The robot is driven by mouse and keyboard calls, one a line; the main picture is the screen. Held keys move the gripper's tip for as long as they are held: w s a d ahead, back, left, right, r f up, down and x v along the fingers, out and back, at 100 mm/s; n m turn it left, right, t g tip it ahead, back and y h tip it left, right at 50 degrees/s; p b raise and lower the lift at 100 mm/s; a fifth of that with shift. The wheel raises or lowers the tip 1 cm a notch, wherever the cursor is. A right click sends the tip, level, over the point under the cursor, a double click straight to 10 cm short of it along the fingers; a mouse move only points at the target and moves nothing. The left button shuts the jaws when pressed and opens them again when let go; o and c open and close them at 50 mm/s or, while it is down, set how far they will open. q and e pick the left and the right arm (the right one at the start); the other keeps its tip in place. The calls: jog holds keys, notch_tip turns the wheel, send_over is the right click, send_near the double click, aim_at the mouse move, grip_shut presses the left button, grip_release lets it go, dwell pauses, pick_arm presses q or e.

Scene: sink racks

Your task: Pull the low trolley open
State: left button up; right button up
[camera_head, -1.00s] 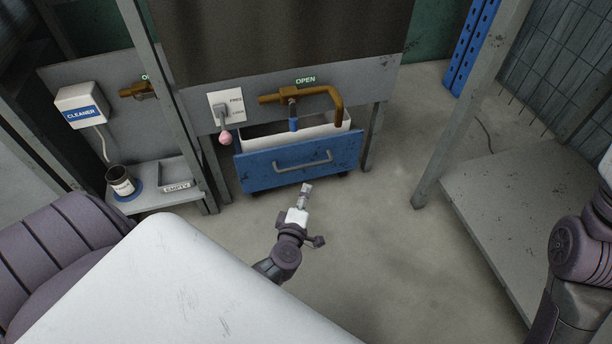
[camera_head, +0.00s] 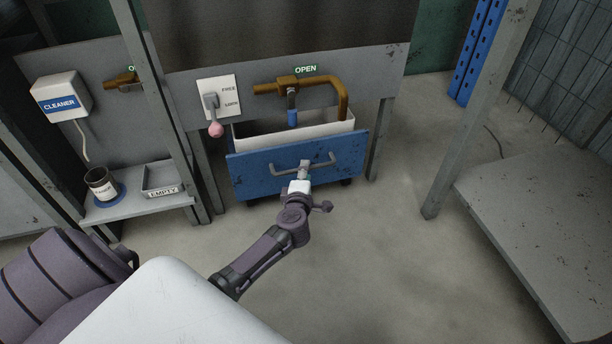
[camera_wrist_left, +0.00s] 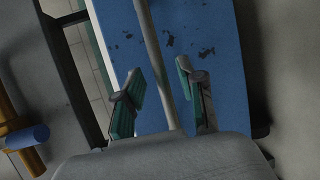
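The low trolley (camera_head: 255,176) has a blue, scuffed front and a pale inner bin, and stands on the floor under the sink. A grey bar handle (camera_head: 323,163) crosses its front. My left gripper (camera_head: 304,170) is at the middle of that handle. In the left wrist view, the handle (camera_wrist_left: 152,45) runs between the two fingers of my left gripper (camera_wrist_left: 160,80). The fingers are apart, with a gap on each side of the bar. My right gripper is not in view.
A lever with a pink knob (camera_head: 215,129) is on the panel above left. Posts stand on both sides, and a low grey shelf (camera_head: 545,215) is at right. Floor before the trolley is clear.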

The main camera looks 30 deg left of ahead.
pick_arm(q)
jog(key=shift+b+x, duration=0.45)
jog(key=shift+x, duration=0.85)
grip_shut()
